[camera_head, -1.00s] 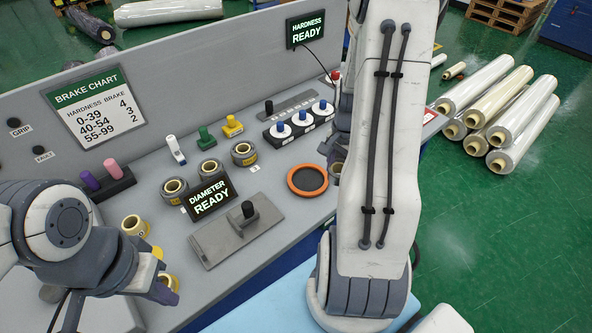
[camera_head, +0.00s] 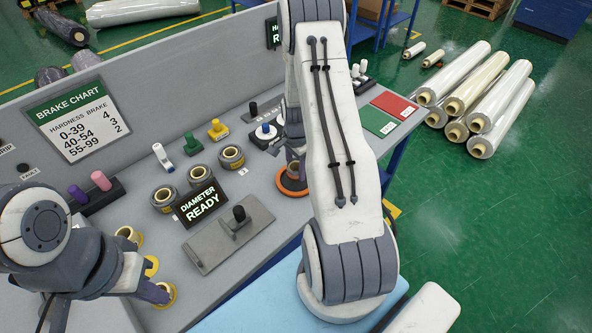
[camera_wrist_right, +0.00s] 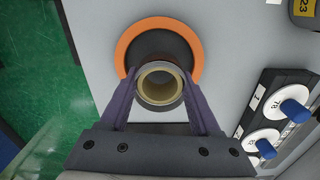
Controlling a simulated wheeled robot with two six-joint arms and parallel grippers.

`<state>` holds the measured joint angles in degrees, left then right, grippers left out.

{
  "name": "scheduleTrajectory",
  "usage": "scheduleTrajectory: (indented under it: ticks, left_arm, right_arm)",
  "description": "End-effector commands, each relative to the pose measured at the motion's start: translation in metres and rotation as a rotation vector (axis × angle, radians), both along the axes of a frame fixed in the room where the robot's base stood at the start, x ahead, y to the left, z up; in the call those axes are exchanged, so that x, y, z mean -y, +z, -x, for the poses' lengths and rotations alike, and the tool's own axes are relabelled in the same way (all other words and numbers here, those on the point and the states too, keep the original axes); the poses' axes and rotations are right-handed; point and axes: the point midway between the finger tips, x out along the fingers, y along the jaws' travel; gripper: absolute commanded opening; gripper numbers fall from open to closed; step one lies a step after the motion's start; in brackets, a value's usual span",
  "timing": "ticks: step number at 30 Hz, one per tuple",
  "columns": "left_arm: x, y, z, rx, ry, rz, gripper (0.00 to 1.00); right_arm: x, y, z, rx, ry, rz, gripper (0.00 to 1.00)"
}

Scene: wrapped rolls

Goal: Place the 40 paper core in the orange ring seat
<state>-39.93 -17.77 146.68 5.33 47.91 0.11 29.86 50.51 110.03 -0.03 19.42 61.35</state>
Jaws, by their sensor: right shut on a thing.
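The orange ring seat (camera_head: 284,187) lies on the bench in the head view, partly hidden by my right arm. In the right wrist view the orange ring (camera_wrist_right: 127,48) surrounds a dark round middle. My right gripper (camera_wrist_right: 159,92) is shut on a paper core (camera_wrist_right: 160,88) with a cream inner tube. The core overlaps the near part of the seat in that view; I cannot tell whether it touches it. No number shows on it. My left gripper (camera_head: 160,292) is at the lower left, beside yellow cores (camera_head: 128,235); its jaws are not clear.
Several wrapped cores (camera_head: 200,176) stand left of the seat, behind the diameter display (camera_head: 201,203). A grey plate with a black knob (camera_head: 229,232) lies in front. Blue-knobbed dials (camera_wrist_right: 265,147) stand beside the seat. Red and green pads (camera_head: 379,121) lie at right.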

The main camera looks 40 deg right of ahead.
Motion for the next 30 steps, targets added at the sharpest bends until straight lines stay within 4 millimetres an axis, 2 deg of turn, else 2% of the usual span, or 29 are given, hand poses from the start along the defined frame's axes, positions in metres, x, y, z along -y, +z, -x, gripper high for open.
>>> scheduleTrajectory:
  ticks: [1, 6, 17, 18, 20, 21, 30]
  left_arm:
    - [0.0, 0.006, 0.0, 0.0, 0.0, 0.0, 0.0]
    - [0.0, 0.01, 0.0, 0.0, 0.001, 0.0, 0.0]
    - [0.0, 0.006, 0.0, 0.0, 0.0, 0.0, 0.0]
    - [0.0, 0.005, 0.0, 0.0, 0.0, 0.0, 0.0]
    - [0.0, 0.007, 0.0, 0.0, 0.0, 0.0, 0.0]
    - [0.0, 0.007, 0.0, 0.0, 0.0, 0.0, 0.0]
    - [0.0, 0.008, 0.0, 0.0, 0.0, 0.0, 0.0]
  right_arm:
    - [0.0, -0.006, 0.002, -0.005, -0.001, -0.003, 0.08]
    - [0.0, -0.022, 0.001, -0.001, 0.0, -0.001, 0.08]
    - [0.0, -0.028, 0.001, 0.0, 0.0, 0.0, 0.08]
    - [0.0, -0.028, 0.001, 0.0, 0.0, 0.0, 0.68]
    - [0.0, -0.027, 0.001, 0.0, 0.0, 0.0, 0.91]
    - [0.0, -0.027, 0.001, 0.0, 0.0, 0.0, 0.94]
    - [0.0, -0.025, 0.001, 0.0, 0.0, 0.0, 0.94]
